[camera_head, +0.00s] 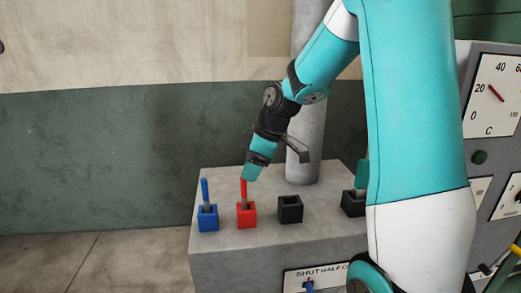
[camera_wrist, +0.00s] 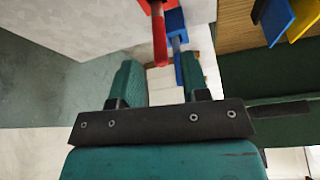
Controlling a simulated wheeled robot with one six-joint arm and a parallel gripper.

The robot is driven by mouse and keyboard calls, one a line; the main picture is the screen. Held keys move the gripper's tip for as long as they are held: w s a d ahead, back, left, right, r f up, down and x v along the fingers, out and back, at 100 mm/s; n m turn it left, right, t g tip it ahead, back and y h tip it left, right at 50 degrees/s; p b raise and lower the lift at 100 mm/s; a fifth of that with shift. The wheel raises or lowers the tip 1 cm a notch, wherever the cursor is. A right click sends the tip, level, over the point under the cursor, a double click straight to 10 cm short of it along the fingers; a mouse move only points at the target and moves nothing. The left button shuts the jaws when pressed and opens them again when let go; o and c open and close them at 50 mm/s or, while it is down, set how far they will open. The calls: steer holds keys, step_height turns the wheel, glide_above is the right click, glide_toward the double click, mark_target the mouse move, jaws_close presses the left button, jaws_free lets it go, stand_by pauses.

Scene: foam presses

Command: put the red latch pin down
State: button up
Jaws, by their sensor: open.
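The red latch pin (camera_head: 243,187) stands upright in the red square socket (camera_head: 246,215) on the grey block. My gripper (camera_head: 249,174) is just above the pin's top end, reaching down from the upper right. In the wrist view, my gripper (camera_wrist: 162,75) is open, with its two teal fingers apart. The red pin (camera_wrist: 159,42) shows there with its end near the gap between the fingertips. I cannot tell whether a finger touches it.
A blue pin (camera_head: 205,190) stands in a blue socket (camera_head: 207,218) to the left. A black socket (camera_head: 290,209) to the right looks empty. Another black socket (camera_head: 352,204) is partly hidden by my arm. A grey column (camera_head: 305,150) rises behind. A gauge panel (camera_head: 490,95) stands at right.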

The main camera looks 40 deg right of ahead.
steer(key=v, duration=0.8)
steer(key=s+a+f+g, duration=0.1)
steer(key=s+a, duration=0.2)
steer(key=a, duration=0.5)
steer(key=s+a, duration=0.2)
steer(key=a, duration=0.5)
steer(key=s+a+f+m+g+y, duration=0.1)
steer(key=s+a+f+m+g, duration=0.1)
steer(key=s+a, duration=0.9)
steer(key=s+f, duration=0.1)
steer(key=s, duration=0.1)
steer(key=shift+s+f+b, duration=0.35)
steer(key=shift+s, duration=0.05)
